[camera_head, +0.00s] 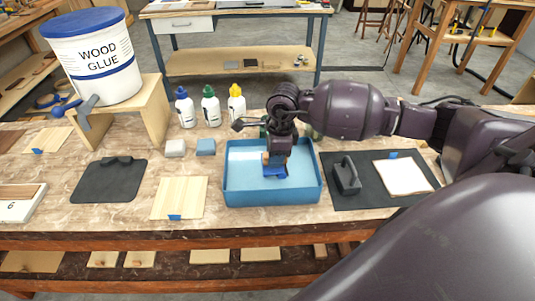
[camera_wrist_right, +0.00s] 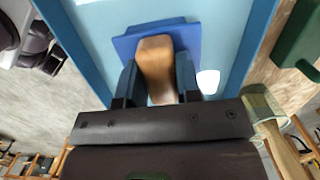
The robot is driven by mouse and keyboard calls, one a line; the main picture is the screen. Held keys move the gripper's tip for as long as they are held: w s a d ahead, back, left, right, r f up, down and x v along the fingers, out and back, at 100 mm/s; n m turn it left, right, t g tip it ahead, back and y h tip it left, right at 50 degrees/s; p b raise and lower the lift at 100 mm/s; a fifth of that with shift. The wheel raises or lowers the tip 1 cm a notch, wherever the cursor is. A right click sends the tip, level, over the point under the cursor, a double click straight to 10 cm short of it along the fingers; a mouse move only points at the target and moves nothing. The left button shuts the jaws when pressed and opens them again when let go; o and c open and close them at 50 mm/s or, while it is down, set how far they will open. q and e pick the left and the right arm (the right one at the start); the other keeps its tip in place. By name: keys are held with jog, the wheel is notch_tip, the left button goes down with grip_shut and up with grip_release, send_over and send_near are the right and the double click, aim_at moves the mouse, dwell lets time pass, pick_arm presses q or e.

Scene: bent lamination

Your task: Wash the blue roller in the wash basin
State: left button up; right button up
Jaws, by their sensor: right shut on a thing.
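The blue roller (camera_head: 275,171) is a flat-looking blue head with a wooden handle. My right gripper (camera_head: 277,154) is shut on that handle and holds the blue head down inside the light-blue wash basin (camera_head: 272,194). In the right wrist view, the two fingers of the gripper (camera_wrist_right: 156,82) clasp the wooden handle, and the roller's blue head (camera_wrist_right: 190,36) lies beyond it over the basin floor. The basin walls (camera_wrist_right: 250,45) rise on both sides. I cannot tell whether the head touches the basin floor. My left gripper is not in view.
A wood glue bucket (camera_head: 97,62) stands on a wooden stand at the left. A dark mat (camera_head: 352,200) with a black tool (camera_head: 346,176) and pale sheet (camera_head: 403,177) lies right.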

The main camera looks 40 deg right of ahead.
jog(key=shift+s+d, duration=0.1)
dwell(0.3)
jog(key=shift+w+a+r+p, duration=0.1)
jog(key=shift+a+r+p, duration=0.05)
jog(key=shift+r, duration=0.25)
jog(key=shift+w+a+r+p, duration=0.1)
jog(key=shift+r+p, duration=0.05)
jog(key=shift+r, duration=0.2)
jog(key=shift+w+a+r+p, duration=0.2)
jog(key=shift+a+r+p, duration=0.15)
jog(key=shift+r, duration=0.45)
jog(key=shift+w+a+r+p, duration=0.2)
jog(key=shift+a+r, duration=0.15)
jog(key=shift+r, duration=0.45)
jog(key=shift+w+a+r+p, duration=0.2)
jog(key=shift+a+r+p, duration=0.15)
jog(key=shift+r, duration=0.45)
jog(key=shift+r, duration=0.15)
jog(key=shift+r+p, duration=0.5)
jog(key=shift+r, duration=0.45)
notch_tip(320, 180, up, 3)
jog(key=shift+f+p, duration=0.1)
jog(key=shift+p, duration=0.5)
